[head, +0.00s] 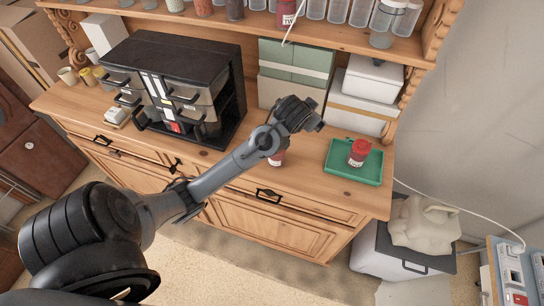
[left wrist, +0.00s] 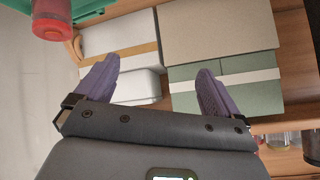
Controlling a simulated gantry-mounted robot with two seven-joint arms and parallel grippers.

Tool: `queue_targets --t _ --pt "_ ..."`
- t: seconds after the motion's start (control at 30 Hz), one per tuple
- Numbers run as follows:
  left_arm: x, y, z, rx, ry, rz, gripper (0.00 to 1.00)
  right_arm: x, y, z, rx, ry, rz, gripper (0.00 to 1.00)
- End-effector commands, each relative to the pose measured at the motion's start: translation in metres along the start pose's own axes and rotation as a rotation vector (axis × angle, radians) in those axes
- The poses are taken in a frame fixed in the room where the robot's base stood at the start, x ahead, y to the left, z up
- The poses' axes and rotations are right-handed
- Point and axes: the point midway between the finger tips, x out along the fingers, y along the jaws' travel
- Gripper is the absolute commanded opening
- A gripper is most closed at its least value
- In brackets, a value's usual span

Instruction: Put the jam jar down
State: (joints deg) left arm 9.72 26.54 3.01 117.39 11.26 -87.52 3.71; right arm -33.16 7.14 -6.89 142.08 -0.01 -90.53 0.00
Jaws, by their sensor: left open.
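A jar with a red lid (head: 359,152) stands upright on a green tray (head: 342,172) at the right end of the wooden dresser top. In the left wrist view this jar (left wrist: 52,20) shows at the upper left, cut by the frame's edge, with a bit of the green tray (left wrist: 88,6). Another small jar (head: 276,159) with a white label stands on the dresser top, partly hidden by my left arm. My left gripper (head: 306,114) is above the dresser, left of the tray and apart from the jar. Its fingers are spread and empty in the left wrist view (left wrist: 155,90).
A black drawer unit (head: 180,60) stands on the left, one drawer pulled out. Green and white boxes (head: 296,62) and white boxes (head: 371,80) stand behind my gripper. A shelf (head: 330,36) with several jars runs above. The dresser top before the boxes is mostly free.

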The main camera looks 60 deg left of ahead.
Motion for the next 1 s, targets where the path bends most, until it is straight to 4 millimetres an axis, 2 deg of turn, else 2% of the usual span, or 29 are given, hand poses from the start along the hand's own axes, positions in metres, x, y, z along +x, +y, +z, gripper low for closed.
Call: queue_targets --t 0.03,0.1,0.2,0.3,0.4,0.5,0.6,0.73,1.0 --pt "-0.002 0.034 0.048 0.062 -0.059 0.058 0.96 0.000 0.000 0.000 0.001 0.000 -0.001 0.43" --pt "-0.013 0.070 0.104 0.131 -0.125 0.130 0.96 0.000 -0.001 0.000 0.002 0.000 -0.002 0.43" --pt "-0.039 0.109 0.174 0.206 -0.209 0.228 0.96 0.000 -0.001 0.000 0.004 0.000 -0.003 0.43" --pt "-0.070 0.135 0.229 0.257 -0.280 0.314 0.96 0.000 -0.001 0.000 0.005 0.000 -0.004 0.43" --pt "-0.098 0.151 0.268 0.284 -0.335 0.380 0.96 0.000 -0.002 0.000 0.006 0.000 -0.005 0.43" --pt "-0.120 0.160 0.292 0.299 -0.373 0.425 0.96 0.000 -0.002 0.000 0.007 -0.001 -0.005 0.43" --pt "-0.134 0.165 0.306 0.308 -0.396 0.454 0.96 0.000 -0.002 0.000 0.006 -0.001 -0.005 0.43" --pt "-0.142 0.167 0.313 0.312 -0.407 0.468 0.96 0.000 -0.002 0.000 0.006 -0.001 -0.005 0.43" --pt "-0.142 0.167 0.314 0.312 -0.408 0.469 0.96 0.000 -0.001 0.001 0.004 -0.001 -0.003 0.43"
